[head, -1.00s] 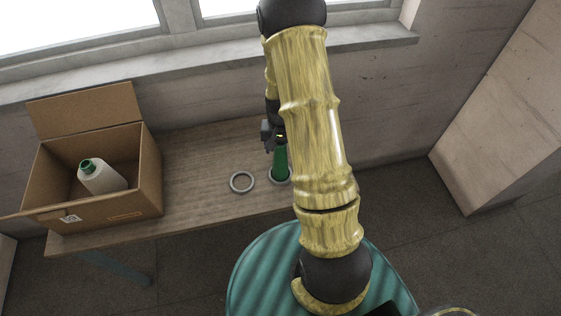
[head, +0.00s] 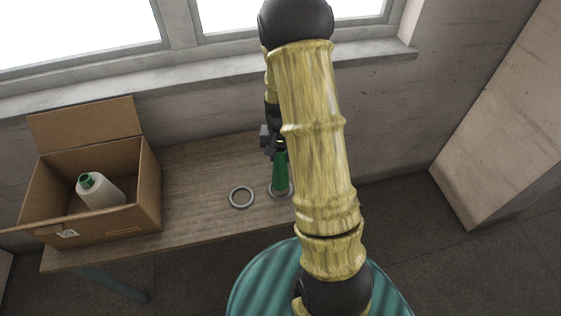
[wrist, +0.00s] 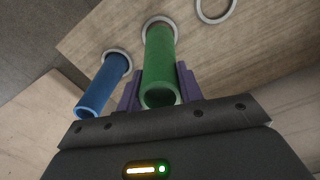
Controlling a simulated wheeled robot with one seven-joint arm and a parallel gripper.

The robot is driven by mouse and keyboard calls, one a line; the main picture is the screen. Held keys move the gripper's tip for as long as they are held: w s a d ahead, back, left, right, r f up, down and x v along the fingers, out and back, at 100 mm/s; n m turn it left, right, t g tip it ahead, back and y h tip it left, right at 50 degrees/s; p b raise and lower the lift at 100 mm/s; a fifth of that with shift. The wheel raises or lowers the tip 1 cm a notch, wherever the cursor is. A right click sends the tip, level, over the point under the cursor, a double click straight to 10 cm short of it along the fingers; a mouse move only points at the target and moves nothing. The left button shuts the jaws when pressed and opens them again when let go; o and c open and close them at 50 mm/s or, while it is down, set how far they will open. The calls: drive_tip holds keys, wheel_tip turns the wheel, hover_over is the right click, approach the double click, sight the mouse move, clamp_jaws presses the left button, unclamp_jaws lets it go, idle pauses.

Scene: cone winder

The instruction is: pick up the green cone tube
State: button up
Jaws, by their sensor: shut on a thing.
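The green cone tube (head: 280,174) stands upright at a grey ring on the table, partly beside my arm in the head view. My gripper (head: 274,143) is at its upper end. In the wrist view the green cone tube (wrist: 160,58) runs between the purple fingers of my gripper (wrist: 159,88), which are shut on it. Its lower end is at the ring (wrist: 160,22); I cannot tell whether it is lifted at all.
A blue tube (wrist: 104,84) stands in another ring close to the green one. An empty ring (head: 242,197) lies to the left on the table (head: 195,190).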

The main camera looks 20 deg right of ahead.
wheel_tip(320, 180, up, 6)
drive_tip(key=shift+b, duration=0.35)
drive_tip(key=shift+f, duration=0.1)
idle(0.3)
